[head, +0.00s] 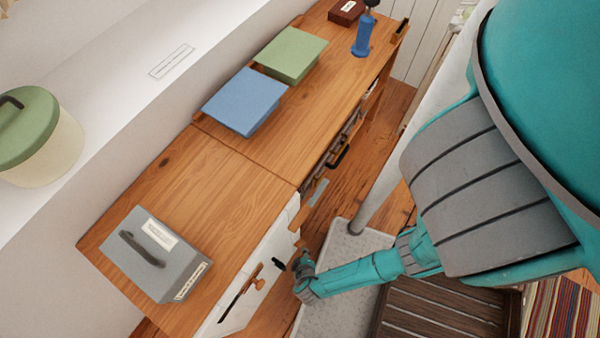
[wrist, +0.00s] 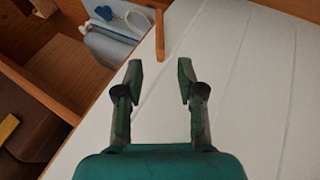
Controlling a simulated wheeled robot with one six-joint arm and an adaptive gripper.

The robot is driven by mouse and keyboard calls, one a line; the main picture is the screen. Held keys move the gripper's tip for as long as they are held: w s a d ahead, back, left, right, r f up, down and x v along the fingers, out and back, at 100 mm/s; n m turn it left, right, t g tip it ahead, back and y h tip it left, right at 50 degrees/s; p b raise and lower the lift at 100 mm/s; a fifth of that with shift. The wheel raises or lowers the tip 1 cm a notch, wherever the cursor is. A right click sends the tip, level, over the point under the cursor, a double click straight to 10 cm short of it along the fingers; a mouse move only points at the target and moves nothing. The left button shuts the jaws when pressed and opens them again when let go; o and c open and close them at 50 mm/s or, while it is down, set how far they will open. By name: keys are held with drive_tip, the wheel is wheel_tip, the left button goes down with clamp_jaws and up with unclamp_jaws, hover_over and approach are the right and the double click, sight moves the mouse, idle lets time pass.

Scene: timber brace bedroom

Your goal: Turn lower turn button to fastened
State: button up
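A small wooden bar (wrist: 160,36), which looks like a turn button, stands at the upper edge of a white panel (wrist: 245,90) in the wrist view. I cannot tell whether it is the lower one. My gripper (wrist: 161,73) is open and empty in front of the panel, with the bar beyond its fingertips and apart from them. In the head view my gripper (head: 280,264) is beside the white cabinet front (head: 238,308), seen from above and small.
Open wooden compartments (wrist: 62,62) lie left of the panel in the wrist view, holding a blue-grey rolled item (wrist: 108,45). A grey mat (head: 350,250) is on the floor.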

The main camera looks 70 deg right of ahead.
sight(300, 246)
drive_tip(key=shift+x, duration=4.8)
clamp_jaws()
